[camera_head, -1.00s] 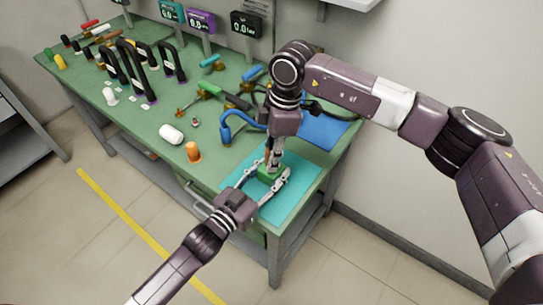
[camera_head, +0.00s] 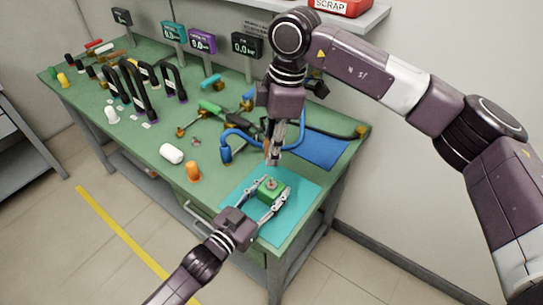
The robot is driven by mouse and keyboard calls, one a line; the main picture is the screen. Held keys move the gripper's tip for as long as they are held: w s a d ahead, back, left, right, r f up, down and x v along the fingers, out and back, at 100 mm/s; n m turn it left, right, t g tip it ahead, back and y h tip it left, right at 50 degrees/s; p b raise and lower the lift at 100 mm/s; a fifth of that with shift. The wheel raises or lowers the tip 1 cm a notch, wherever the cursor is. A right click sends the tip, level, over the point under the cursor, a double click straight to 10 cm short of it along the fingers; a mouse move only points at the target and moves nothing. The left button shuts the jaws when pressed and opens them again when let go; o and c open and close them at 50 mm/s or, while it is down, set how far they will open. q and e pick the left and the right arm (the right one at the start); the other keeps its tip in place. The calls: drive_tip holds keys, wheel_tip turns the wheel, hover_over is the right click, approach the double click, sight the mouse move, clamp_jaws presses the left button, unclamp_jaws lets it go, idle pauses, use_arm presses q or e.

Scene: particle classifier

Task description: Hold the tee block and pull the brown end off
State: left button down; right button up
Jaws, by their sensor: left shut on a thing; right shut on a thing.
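The green tee block (camera_head: 271,192) sits on the teal mat (camera_head: 303,192) near the bench's front right corner. My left gripper (camera_head: 271,194) is shut on the block, with a finger on either side. A grey round fitting shows on top of the block, with nothing on it. My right gripper (camera_head: 273,158) points down behind and above the block, apart from it. It is shut on a small brown piece that looks like the brown end (camera_head: 267,146), mostly hidden by the fingers.
An orange cap (camera_head: 193,171) and a white cylinder (camera_head: 171,153) stand left of the mat. A blue hose (camera_head: 226,150) and a blue mat (camera_head: 325,150) lie behind. Black hoses (camera_head: 133,92), tools and displays fill the far bench. A red scrap bin (camera_head: 340,6) is on a shelf.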

drive_tip(key=shift+r, duration=0.15)
drive_tip(key=shift+r, duration=2.2)
drive_tip(key=shift+r, duration=1.5)
use_arm(q)
drive_tip(key=c, duration=1)
unclamp_jaws()
drive_tip(key=shift+c, duration=0.2)
